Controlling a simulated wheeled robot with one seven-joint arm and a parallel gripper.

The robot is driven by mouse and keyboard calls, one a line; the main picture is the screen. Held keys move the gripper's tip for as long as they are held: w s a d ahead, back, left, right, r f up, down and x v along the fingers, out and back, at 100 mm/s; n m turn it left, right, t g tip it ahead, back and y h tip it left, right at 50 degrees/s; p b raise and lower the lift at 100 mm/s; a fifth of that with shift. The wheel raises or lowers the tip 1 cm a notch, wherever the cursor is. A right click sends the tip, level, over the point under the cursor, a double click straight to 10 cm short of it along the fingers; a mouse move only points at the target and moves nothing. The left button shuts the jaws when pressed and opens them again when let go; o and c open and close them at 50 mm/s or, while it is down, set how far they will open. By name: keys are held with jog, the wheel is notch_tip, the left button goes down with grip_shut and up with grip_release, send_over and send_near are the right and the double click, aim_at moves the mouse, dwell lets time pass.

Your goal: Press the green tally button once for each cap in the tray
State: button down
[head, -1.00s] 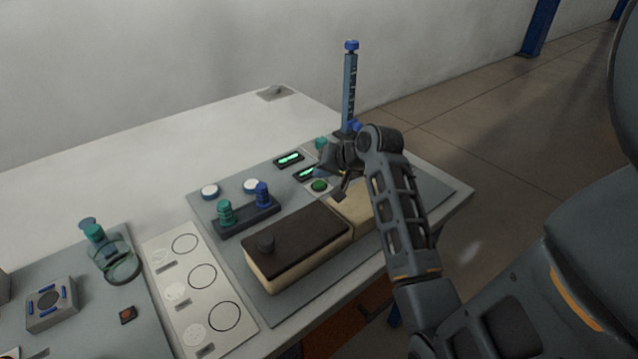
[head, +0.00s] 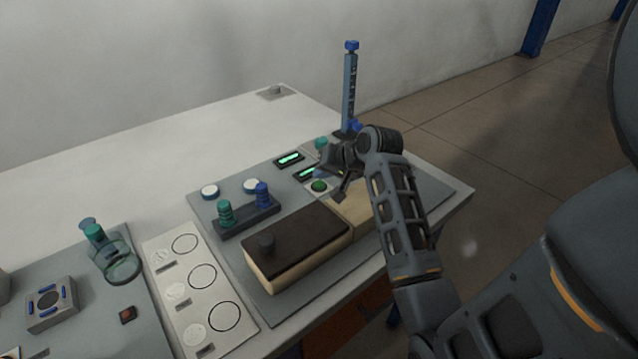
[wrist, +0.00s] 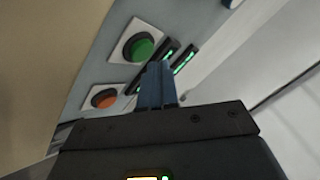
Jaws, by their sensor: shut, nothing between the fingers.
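The green button (head: 319,186) sits on a white square plate on the grey panel; it also shows in the wrist view (wrist: 139,48). My gripper (head: 341,196) is shut and empty, just right of the green button in the head view and apart from it. In the wrist view the shut fingers (wrist: 156,84) point toward the panel, below the green button. A dark tray (head: 247,220) holds a teal piece (head: 225,212) and a blue piece (head: 262,195). I cannot tell if these are the caps. A box with a dark lid (head: 297,236) hides its contents.
An orange button (wrist: 104,98) lies beside the green one in the wrist view. Two lit displays (head: 289,159) are behind. A blue post (head: 349,90) stands at the back right. White round buttons (head: 210,191) are at left.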

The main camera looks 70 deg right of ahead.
aim_at(323, 185)
jog(key=shift+f, duration=0.35)
jog(key=shift+s+a+f, duration=0.15)
jog(key=shift+s+f, duration=0.05)
jog(key=shift+f, duration=0.8)
dwell(0.8)
jog(key=shift+r, duration=0.15)
jog(key=shift+s+r+p, duration=0.15)
jog(key=shift+r+p, duration=0.45)
jog(key=shift+p, duration=0.1)
jog(key=shift+r, duration=0.1)
jog(key=shift+r+p, duration=0.35)
jog(key=shift+r, duration=0.05)
jog(key=r+p, duration=0.4)
jog(key=shift+w+r, duration=0.25)
jog(key=shift+r, duration=0.1)
dwell(0.4)
